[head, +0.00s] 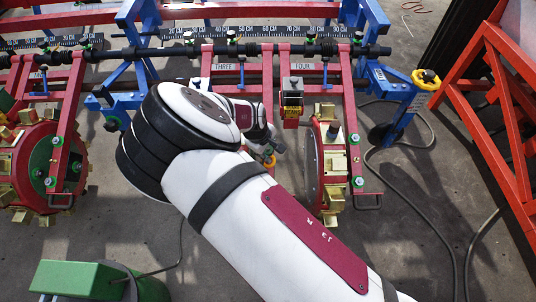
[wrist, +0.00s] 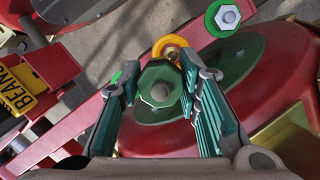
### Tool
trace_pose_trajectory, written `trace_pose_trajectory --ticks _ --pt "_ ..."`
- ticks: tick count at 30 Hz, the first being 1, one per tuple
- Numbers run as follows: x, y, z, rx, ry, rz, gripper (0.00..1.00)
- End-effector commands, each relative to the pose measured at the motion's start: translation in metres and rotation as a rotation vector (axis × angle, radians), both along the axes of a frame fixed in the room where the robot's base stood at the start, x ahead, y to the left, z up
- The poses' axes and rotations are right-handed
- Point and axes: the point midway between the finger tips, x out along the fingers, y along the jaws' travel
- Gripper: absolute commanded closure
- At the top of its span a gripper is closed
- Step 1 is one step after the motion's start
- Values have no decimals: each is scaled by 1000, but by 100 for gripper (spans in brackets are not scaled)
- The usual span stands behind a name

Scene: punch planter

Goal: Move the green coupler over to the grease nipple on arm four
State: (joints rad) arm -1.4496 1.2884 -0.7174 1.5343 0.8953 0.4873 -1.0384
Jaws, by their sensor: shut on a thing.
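My gripper (wrist: 160,72) is shut on the green coupler (wrist: 147,77), a dark green eight-sided body with a grey round end, gripped between the two teal finger pads. A yellow-orange ring (wrist: 170,43) shows just past the fingertips; it also shows at the gripper in the head view (head: 269,161). Arm four is the red frame under the "FOUR" plate (head: 302,67). The gripper is in the air left of arm four's red wheel (head: 312,165). In the wrist view, the wheel (wrist: 265,85) lies behind the coupler. I cannot make out the grease nipple for certain.
A yellow "BEANS" plate (wrist: 18,92) is at the left of the wrist view. A hex bolt on a green washer (wrist: 228,17) is at the upper right. Another red wheel (head: 40,160) stands left, an orange-red frame (head: 480,85) right. Cables lie on the grey floor.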

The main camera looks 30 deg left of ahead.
Motion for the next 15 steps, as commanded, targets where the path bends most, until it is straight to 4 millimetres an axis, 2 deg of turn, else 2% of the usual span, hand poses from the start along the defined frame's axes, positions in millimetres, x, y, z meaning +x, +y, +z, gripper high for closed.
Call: trace_pose_trajectory --ticks 1,6,15 --pt "0 0 14 3 0 -2 100" --pt "0 0 38 1 1 -2 100" --pt "-1 -2 54 -1 0 -1 100"
